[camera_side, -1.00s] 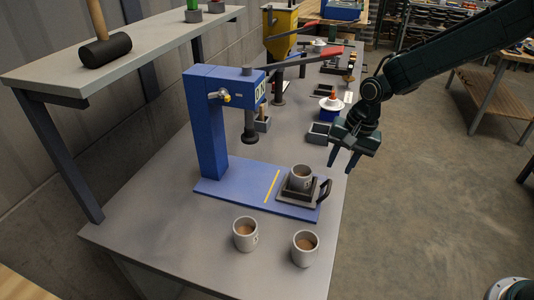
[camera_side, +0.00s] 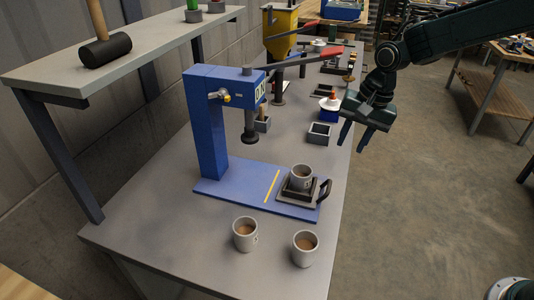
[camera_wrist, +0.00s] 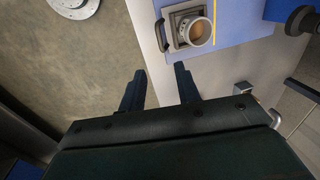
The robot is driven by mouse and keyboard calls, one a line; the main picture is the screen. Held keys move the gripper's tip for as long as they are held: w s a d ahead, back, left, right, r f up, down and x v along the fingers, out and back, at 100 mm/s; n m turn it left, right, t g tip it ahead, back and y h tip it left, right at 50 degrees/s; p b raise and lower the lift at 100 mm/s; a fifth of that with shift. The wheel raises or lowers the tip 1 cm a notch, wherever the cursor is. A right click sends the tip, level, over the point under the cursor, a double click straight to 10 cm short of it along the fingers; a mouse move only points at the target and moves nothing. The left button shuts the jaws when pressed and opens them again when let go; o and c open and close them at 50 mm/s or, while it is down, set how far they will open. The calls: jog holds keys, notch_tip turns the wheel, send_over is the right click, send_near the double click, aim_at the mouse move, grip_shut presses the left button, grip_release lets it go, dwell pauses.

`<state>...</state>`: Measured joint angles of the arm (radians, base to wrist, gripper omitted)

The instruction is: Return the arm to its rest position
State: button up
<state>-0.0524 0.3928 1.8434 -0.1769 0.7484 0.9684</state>
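My gripper (camera_side: 356,138) hangs over the right edge of the bench in the side view, high and clear of everything. Its two fingers point down, spread apart with nothing between them. In the wrist view my gripper (camera_wrist: 158,88) also shows two separate fingers and an empty gap. A mug with brown contents (camera_side: 301,177) stands on the dark square holder of the blue press (camera_side: 206,125). The mug (camera_wrist: 197,32) also shows at the top of the wrist view.
Two more mugs, (camera_side: 245,234) and (camera_side: 305,248), stand at the bench's front. Grey bins, a blue-and-white container (camera_side: 328,108) and a yellow hopper (camera_side: 280,30) stand farther back. A shelf (camera_side: 130,55) with a mallet is at left. Open floor lies right of the bench (camera_side: 160,235).

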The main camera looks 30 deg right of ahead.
jog(key=s+d+r+n+t, duration=0.2)
jog(key=s+d+r+n, duration=0.15)
jog(key=s+r, duration=0.8)
jog(key=s+d+n+t+h, duration=0.1)
jog(key=s+n, duration=0.4)
jog(key=s, duration=1.1)
jog(key=shift+s+d+r+t+h, duration=0.3)
jog(key=shift+d+r+t, duration=0.15)
jog(key=shift+d, duration=0.35)
